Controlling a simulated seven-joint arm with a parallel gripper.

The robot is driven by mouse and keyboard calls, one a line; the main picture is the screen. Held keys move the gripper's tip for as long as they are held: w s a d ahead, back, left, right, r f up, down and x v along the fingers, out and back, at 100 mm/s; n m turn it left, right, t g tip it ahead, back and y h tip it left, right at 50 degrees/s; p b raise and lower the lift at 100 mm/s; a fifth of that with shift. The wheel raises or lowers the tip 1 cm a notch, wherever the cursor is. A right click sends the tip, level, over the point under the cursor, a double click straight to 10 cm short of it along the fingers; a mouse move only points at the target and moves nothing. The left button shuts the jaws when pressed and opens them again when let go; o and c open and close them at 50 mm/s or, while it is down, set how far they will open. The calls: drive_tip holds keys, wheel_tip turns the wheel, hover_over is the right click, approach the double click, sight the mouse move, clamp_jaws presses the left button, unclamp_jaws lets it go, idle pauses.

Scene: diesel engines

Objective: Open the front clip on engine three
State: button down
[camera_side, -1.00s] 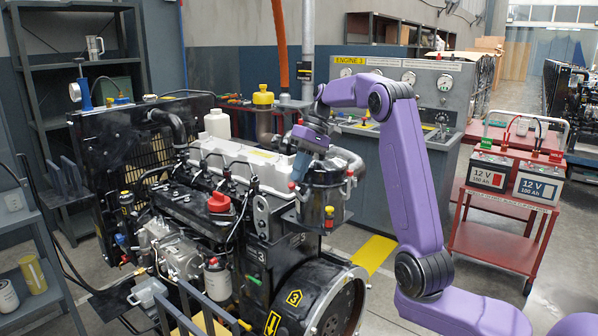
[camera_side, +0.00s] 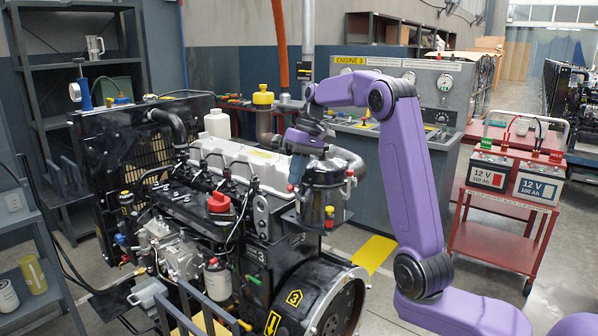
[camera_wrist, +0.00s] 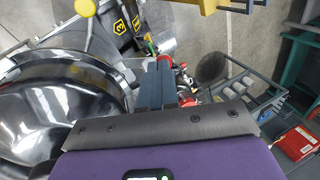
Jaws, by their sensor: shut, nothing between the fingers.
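Engine three (camera_side: 225,200) stands in the middle of the side view, marked with 3 labels. A dark round canister (camera_side: 318,202) with a shiny lid sits at its right end; its shiny body fills the left of the wrist view (camera_wrist: 55,115). A small clip-like fitting with red and yellow parts (camera_side: 329,217) is on the canister's near side. My gripper (camera_wrist: 158,64) is shut and empty, its blue-grey fingers together beside the canister, close to a red part (camera_wrist: 164,58). I cannot tell whether they touch. In the side view my gripper (camera_side: 298,172) is above and behind the canister, fingertips partly hidden.
A red cap (camera_side: 219,203) and hoses crowd the engine top. A grey pipe (camera_side: 352,165) bends close to the canister. The test console (camera_side: 400,175) stands behind, and a red cart (camera_side: 495,245) with batteries stands at right.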

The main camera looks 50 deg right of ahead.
sight(288, 187)
drive_tip(key=shift+a+f+h, duration=0.2)
drive_tip(key=shift+a+h, duration=0.3)
drive_tip(key=shift+a+f+h, duration=0.15)
drive_tip(key=shift+a+h, duration=0.3)
drive_tip(key=shift+h, duration=0.05)
drive_tip(key=shift+a+f+h, duration=1.5)
drive_tip(key=shift+f+h, duration=0.05)
drive_tip(key=shift+h, duration=0.45)
drive_tip(key=shift+d, duration=0.1)
drive_tip(key=shift+d+r, duration=0.6)
drive_tip(key=shift+d, duration=0.1)
drive_tip(key=v, duration=1.2)
drive_tip(key=shift+s+a+r, duration=0.2)
drive_tip(key=shift+s+r, duration=0.1)
drive_tip(key=shift+r, duration=0.05)
